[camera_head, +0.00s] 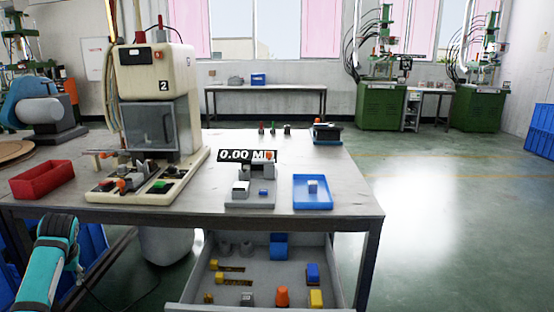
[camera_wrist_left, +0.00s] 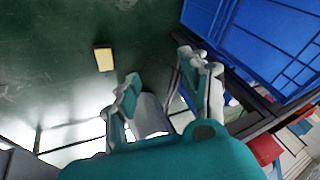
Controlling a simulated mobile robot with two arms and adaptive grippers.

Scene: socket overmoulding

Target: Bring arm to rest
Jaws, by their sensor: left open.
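My left arm (camera_head: 50,255), teal with dark joints, shows at the bottom left of the head view, in front of the table's near left edge. Its fingers cannot be made out clearly there. In the left wrist view my left gripper (camera_wrist_left: 160,82) has its two teal and grey fingers spread apart, with nothing held between them. It hangs over the green floor, beside blue crates. My right gripper is in neither view.
The table (camera_head: 330,178) bears a machine (camera_head: 160,95), a red bin (camera_head: 42,180), a grey fixture (camera_head: 250,200) and a blue tray (camera_head: 313,204). An open drawer (camera_head: 190,292) juts out below. Blue crates (camera_wrist_left: 262,45) stand close to the left gripper.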

